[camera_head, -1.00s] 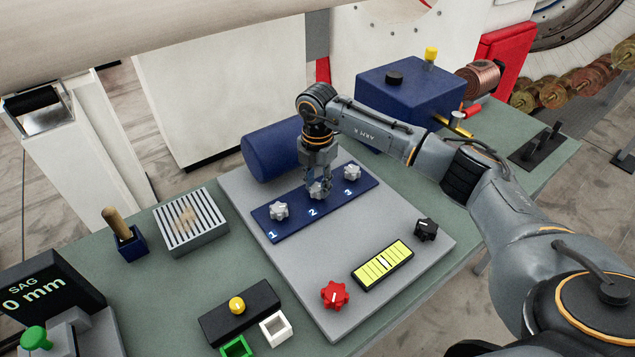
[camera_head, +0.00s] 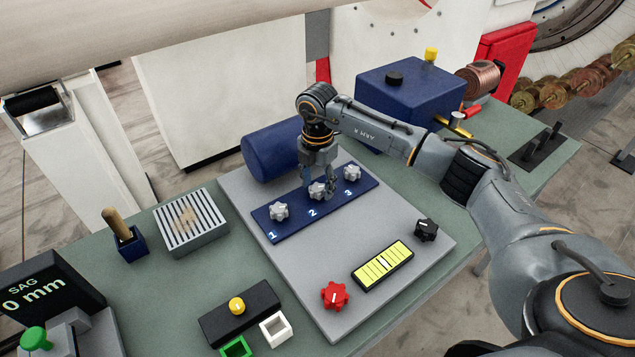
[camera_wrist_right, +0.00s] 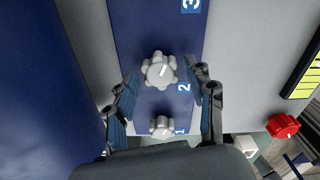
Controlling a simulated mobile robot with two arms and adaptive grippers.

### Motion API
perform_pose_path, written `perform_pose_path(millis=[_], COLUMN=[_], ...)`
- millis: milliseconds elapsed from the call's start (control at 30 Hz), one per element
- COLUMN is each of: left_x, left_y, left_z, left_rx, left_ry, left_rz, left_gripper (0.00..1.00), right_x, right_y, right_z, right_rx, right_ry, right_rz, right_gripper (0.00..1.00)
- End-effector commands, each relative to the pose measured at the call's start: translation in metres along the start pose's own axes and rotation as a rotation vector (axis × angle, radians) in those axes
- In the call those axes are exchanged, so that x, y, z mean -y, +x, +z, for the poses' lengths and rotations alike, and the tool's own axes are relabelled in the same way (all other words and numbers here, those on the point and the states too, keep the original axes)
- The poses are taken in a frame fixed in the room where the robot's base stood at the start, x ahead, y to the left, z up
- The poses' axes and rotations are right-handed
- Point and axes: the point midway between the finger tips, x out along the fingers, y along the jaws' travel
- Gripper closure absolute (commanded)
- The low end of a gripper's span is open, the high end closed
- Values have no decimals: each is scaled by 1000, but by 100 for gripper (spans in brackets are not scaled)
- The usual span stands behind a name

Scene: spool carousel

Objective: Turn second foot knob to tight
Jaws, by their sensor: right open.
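The second foot knob (camera_head: 317,190) is a light grey lobed knob above the number 2 on a blue plate (camera_head: 290,222). In the right wrist view the knob (camera_wrist_right: 159,71) has a white pointer line tilted up and to the right. My right gripper (camera_head: 318,196) is over it, with the fingers apart on either side. In the right wrist view the open fingertips (camera_wrist_right: 160,88) flank the knob without visible contact. Knob 1 (camera_head: 279,211) and knob 3 (camera_head: 351,171) stand on the same plate. My left gripper is out of view.
A grey base plate (camera_head: 330,250) carries a red knob (camera_head: 335,296), a black knob (camera_head: 426,229) and a yellow level gauge (camera_head: 383,265). A blue cylinder (camera_head: 270,150) lies close behind the knob plate. A display (camera_head: 40,295) reads SAG 0 mm.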

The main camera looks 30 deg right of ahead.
Motion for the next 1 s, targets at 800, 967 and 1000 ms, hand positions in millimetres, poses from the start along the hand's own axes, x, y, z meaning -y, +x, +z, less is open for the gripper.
perform_pose_path(millis=[800, 967, 1000], left_x=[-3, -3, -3], left_y=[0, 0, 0], left_z=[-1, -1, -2], left_rx=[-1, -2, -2], left_ry=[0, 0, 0], left_rz=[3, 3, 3], left_gripper=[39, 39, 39], right_x=[0, 0, 0], right_y=[-119, -119, -119], right_z=[0, 0, 0], right_rx=[0, 0, 0], right_ry=[1, 1, 0], right_rz=[1, 1, 1], right_gripper=[46, 46, 46])
